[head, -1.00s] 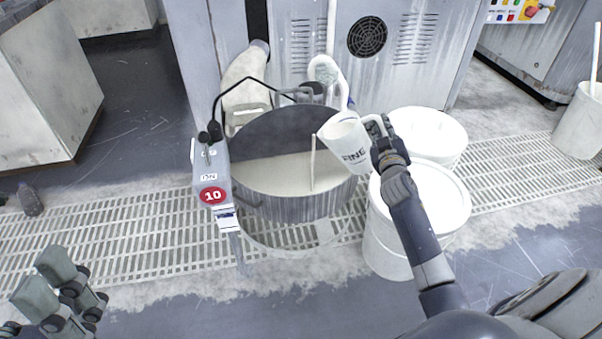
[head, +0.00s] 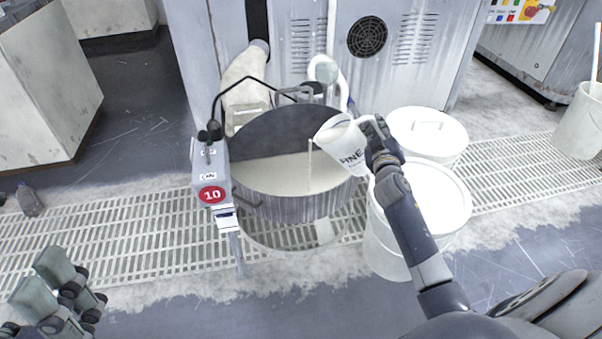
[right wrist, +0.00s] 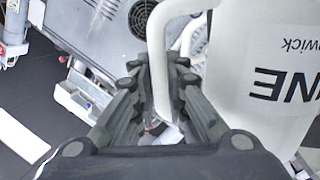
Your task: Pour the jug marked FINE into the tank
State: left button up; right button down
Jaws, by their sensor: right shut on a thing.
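The white jug marked FINE (head: 343,146) is tilted left, its mouth over the right side of the tank. A thin pale stream (head: 310,165) runs from its lip down to the pale liquid in the tank. The tank (head: 285,208) is a round grey metal tub. My right gripper (head: 374,138) is shut on the jug's handle. In the right wrist view the handle (right wrist: 158,70) passes between the fingers, and the jug's wall (right wrist: 265,80) with upside-down lettering is at right. My left gripper (head: 62,288) is open and empty at lower left, away from the tank.
Two lidded white buckets (head: 445,190) (head: 428,128) stand right of the tank, close under my right arm. A grey box marked 10 (head: 211,178) with a black cable is at the tank's left. A grey cabinet (head: 395,75) stands behind.

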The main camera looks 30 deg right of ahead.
aim_at(358, 124)
jog(key=shift+w+a+r+n+p, duration=0.3)
jog(key=shift+a+r+n, duration=0.2)
jog(key=shift+r+n, duration=0.2)
dwell(0.6)
jog(key=shift+w+a+r+n+p, duration=0.25)
jog(key=shift+a+n+p, duration=0.1)
jog(key=shift+n, duration=0.15)
jog(key=shift+w+a+r+n+p, duration=0.15)
jog(key=shift+a+r+n+p, duration=0.15)
jog(key=shift+n, duration=0.2)
dwell(1.5)
jog(key=shift+w+a+f+n, duration=0.3)
jog(key=shift+a+f+n, duration=0.15)
jog(key=shift+a+n, duration=0.2)
jog(key=shift+w+a+f+n, duration=0.25)
jog(key=shift+a+f+n, duration=0.2)
jog(key=shift+n, duration=0.2)
dwell(2.9)
